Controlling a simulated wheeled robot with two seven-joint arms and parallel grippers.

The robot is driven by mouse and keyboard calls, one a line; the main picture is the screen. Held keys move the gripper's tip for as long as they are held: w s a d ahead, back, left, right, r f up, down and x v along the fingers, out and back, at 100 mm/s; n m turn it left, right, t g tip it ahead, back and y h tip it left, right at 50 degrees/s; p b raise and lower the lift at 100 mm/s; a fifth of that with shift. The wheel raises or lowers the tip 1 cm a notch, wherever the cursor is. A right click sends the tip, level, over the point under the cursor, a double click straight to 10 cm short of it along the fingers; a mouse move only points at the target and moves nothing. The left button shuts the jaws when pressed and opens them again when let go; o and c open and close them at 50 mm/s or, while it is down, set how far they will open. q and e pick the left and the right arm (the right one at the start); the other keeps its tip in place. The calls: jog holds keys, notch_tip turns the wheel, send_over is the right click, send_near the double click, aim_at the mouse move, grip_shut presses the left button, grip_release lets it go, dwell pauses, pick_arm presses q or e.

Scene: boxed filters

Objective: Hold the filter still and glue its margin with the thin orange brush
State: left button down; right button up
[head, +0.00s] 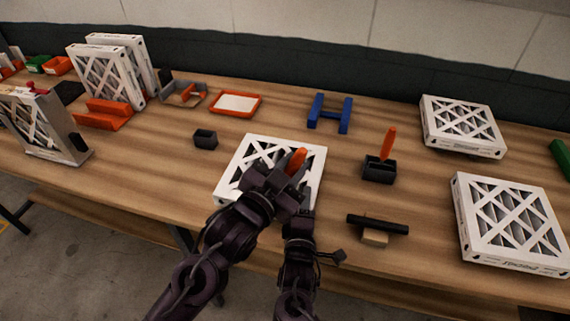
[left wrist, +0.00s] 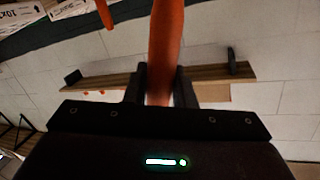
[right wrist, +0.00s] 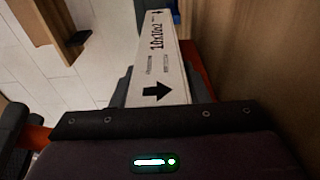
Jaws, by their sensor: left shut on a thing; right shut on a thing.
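The white filter (head: 256,152) with a lattice face lies on the table in front of my arms. My left gripper (head: 284,178) is over it and shut on an orange-handled brush (head: 297,159); the handle also stands between the fingers in the left wrist view (left wrist: 165,45). The brush's tip is hidden, so I cannot tell whether it touches the margin. My right gripper (head: 303,211) is at the filter's near right edge, shut on its printed white frame, which fills the jaws in the right wrist view (right wrist: 160,60).
Another orange-handled tool (head: 388,143) stands in a black holder (head: 379,170) to the right. A black-handled tool (head: 378,225) lies near the front edge. More filters lie at the right (head: 510,220). A small black box (head: 205,139), orange tray (head: 236,103) and blue stand (head: 330,113) are behind.

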pick_arm(q)
jog(key=shift+s+d, duration=0.9)
jog(key=shift+d, duration=1.85)
pick_arm(e)
jog(key=shift+a, duration=0.1)
pick_arm(q)
jog(key=shift+w+a+f, duration=0.1)
jog(key=shift+w+a, duration=0.3)
jog(key=shift+a, duration=0.85)
jog(key=shift+w+a, duration=0.45)
jog(key=shift+a, duration=0.85)
jog(key=shift+w+a+f, duration=0.1)
jog(key=shift+w+a, duration=0.3)
jog(key=shift+a, duration=0.85)
jog(key=shift+w+a+r, duration=0.1)
jog(key=shift+w+a, duration=0.2)
jog(key=shift+a, duration=0.6)
jog(key=shift+w+a+r, duration=0.1)
jog(key=shift+w+a, duration=0.2)
jog(key=shift+a, duration=0.65)
jog(key=shift+w+a+r, duration=0.1)
jog(key=shift+w+a, duration=0.2)
jog(key=shift+a, duration=0.6)
jog(key=shift+a, duration=0.1)
jog(key=a, duration=0.1)
jog(key=w+a, duration=0.1)
jog(key=a, duration=0.1)
jog(key=shift+f, duration=0.1)
notch_tip(320, 180, up, 6)
